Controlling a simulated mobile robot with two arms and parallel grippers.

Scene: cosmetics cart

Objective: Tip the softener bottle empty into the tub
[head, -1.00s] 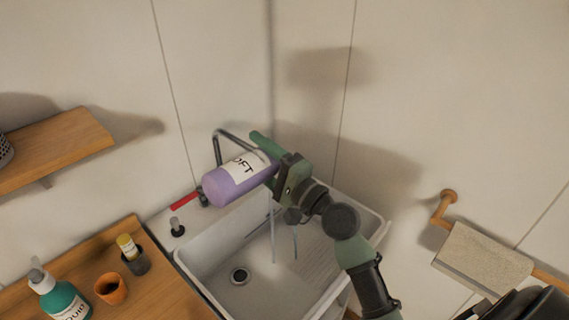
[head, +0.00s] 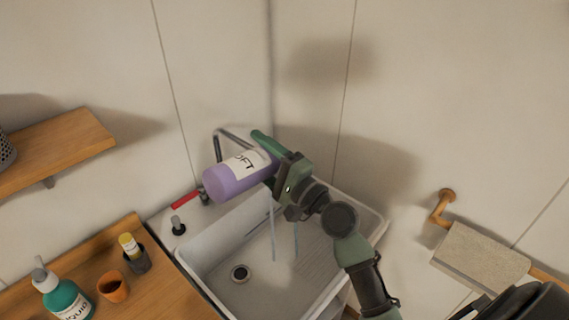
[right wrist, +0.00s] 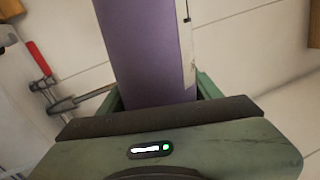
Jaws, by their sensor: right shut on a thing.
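The purple softener bottle (head: 232,183) with a white label is held above the tub, tilted far over with its base toward the left in the head view. My right gripper (head: 270,160) is shut on it, and in the right wrist view the bottle (right wrist: 145,50) fills the space between the fingers. The bottle's neck is hidden behind the gripper. The tub (head: 317,255) is a light grey sink below, with a dark round drain. Thin pale streaks run down under the gripper into the tub; I cannot tell their source for sure. My left gripper is not in view.
A tap (head: 233,137) with a red lever (head: 185,199) stands behind the bottle. A wooden counter (head: 170,285) at left holds a teal bottle (head: 66,302), an orange cup (head: 113,287) and a dark cup (head: 138,263). A towel (head: 480,258) hangs at right.

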